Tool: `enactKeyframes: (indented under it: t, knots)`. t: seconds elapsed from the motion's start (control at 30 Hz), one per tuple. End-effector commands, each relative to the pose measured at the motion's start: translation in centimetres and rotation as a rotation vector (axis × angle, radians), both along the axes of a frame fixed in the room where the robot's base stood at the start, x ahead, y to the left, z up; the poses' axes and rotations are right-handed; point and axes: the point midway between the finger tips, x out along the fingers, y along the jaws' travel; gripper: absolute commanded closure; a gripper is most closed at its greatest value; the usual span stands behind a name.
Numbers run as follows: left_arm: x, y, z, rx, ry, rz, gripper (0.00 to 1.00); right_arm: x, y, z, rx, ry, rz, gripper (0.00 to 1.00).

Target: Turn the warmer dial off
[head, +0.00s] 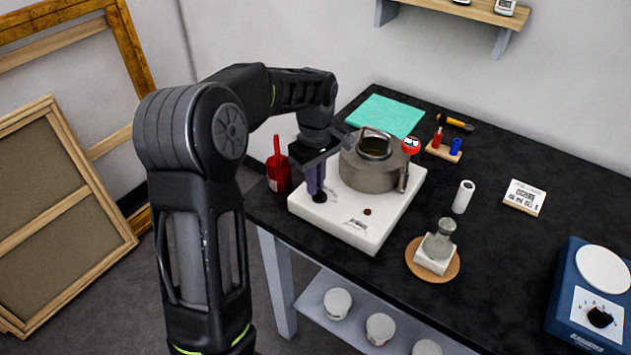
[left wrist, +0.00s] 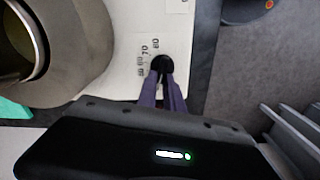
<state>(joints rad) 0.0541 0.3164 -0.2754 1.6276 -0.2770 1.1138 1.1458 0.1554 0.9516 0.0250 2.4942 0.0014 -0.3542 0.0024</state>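The warmer (head: 375,226) is a white slab on the black table, with a grey metal pot (head: 365,170) on top. Its black dial (head: 319,196) is at the front left corner. It also shows in the left wrist view (left wrist: 162,63), with printed numbers such as 70 and 80 around it. My left gripper (head: 317,190) points down at the dial, its purple fingers close together. In the left wrist view the fingertips (left wrist: 162,76) are at the knob and look closed on its sides. The dial's pointer is hidden. My right gripper is out of view.
A red bottle (head: 278,168) stands left of the warmer, close to my gripper. A teal mat (head: 384,115) lies behind.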

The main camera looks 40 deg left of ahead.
Motion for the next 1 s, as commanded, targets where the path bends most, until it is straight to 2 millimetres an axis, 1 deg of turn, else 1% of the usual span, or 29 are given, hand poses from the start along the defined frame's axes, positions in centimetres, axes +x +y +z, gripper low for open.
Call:
enactKeyframes:
  t: [0.03, 0.2, 0.27, 0.57, 0.67, 0.77, 1.0]
  knots:
    - [0.1, 0.1, 0.1, 0.000, -0.003, 0.001, 0.85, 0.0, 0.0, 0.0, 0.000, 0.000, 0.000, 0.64]
    - [0.0, 0.0, 0.1, 0.001, -0.001, 0.000, 0.71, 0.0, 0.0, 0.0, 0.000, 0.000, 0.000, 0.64]
    - [0.0, 0.0, 0.0, 0.000, -0.001, 0.000, 0.67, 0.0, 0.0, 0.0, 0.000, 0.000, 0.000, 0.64]
    - [0.0, 0.0, 0.2, 0.000, -0.001, -0.001, 0.67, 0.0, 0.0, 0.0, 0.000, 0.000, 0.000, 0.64]
    - [0.1, 0.0, 1.0, 0.001, -0.004, 0.000, 0.67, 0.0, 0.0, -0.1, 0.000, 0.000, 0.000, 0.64]
    - [0.1, 0.0, 2.3, 0.001, -0.004, 0.000, 0.67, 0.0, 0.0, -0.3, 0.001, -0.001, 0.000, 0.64]
    - [0.1, 0.1, 6.3, 0.001, -0.004, 0.000, 0.67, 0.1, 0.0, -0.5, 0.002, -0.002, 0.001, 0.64]
